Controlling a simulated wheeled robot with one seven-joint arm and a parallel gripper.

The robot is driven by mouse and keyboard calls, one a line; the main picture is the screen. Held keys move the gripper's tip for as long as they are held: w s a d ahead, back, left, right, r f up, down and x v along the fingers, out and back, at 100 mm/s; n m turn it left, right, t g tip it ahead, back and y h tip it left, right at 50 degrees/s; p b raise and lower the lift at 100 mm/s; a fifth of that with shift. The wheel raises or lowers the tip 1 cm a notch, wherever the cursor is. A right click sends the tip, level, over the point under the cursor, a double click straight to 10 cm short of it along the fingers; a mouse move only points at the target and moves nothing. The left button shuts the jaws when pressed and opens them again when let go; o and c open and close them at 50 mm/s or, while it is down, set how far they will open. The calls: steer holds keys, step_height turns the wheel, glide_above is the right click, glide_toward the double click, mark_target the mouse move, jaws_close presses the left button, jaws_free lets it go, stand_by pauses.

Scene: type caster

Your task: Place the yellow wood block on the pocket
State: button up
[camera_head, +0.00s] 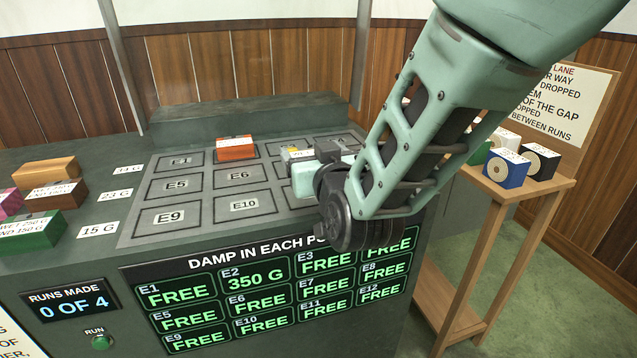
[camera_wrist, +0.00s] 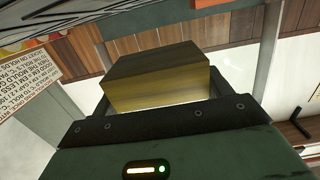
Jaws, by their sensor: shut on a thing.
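The yellow wood block (camera_wrist: 155,78) fills the space between my gripper's fingers in the wrist view. In the head view only a small yellow part of the block with a pale label (camera_head: 296,153) shows; the rest is hidden by my gripper. My gripper (camera_head: 304,165) is shut on the block over the right part of the pocket grid (camera_head: 140,228), right of pocket E6 (camera_head: 238,175). Whether the block touches the grid cannot be told. An orange-red block (camera_head: 235,148) sits in the back row at E2. My arm hides the grid's right side.
Several blocks stand at left, including a green one (camera_head: 38,232), beside weight labels. A display (camera_head: 265,290) reads E2 350 G and the other pockets FREE. A raised ledge (camera_head: 240,118) lies behind the grid. A wooden stand (camera_head: 530,190) at right holds blue, black and white blocks.

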steer(key=shift+f+b, duration=0.3)
steer(key=shift+f, duration=2.1)
steer(key=shift+f, duration=0.1)
steer(key=shift+f, duration=0.15)
steer(key=o, duration=1)
steer(key=shift+o, duration=0.2)
